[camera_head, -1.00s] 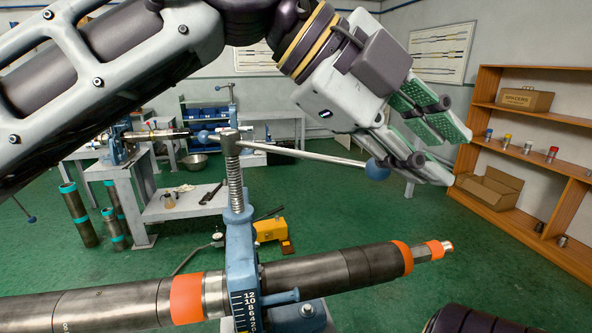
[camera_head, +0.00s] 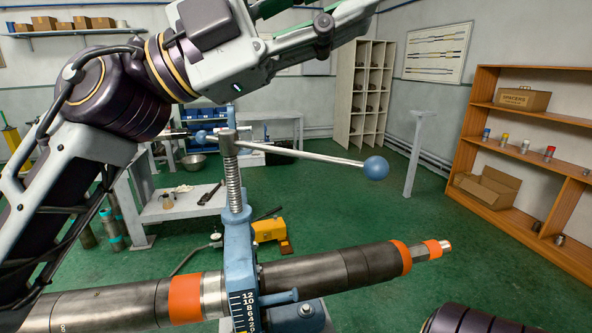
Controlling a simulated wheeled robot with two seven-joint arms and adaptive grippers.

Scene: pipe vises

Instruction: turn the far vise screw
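A blue vise (camera_head: 240,255) stands upright in the middle foreground, clamping a dark pipe (camera_head: 305,272). Its threaded screw (camera_head: 234,188) rises from the top. A steel handle bar (camera_head: 300,153) runs right from the screw head and ends in a blue ball (camera_head: 376,168). I cannot tell whether this is the far vise; my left arm covers much of the back left. My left gripper (camera_head: 345,15) is at the top, above the bar and apart from it. Its fingers are partly cut off by the frame edge, so their opening is unclear. My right gripper is not in view.
A wooden shelf (camera_head: 480,135) with boxes and small cans stands at the right. A grey post (camera_head: 414,155) and a pale rack (camera_head: 365,90) stand behind the ball. A yellow pedal-like unit (camera_head: 270,231) lies on the green floor behind the vise.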

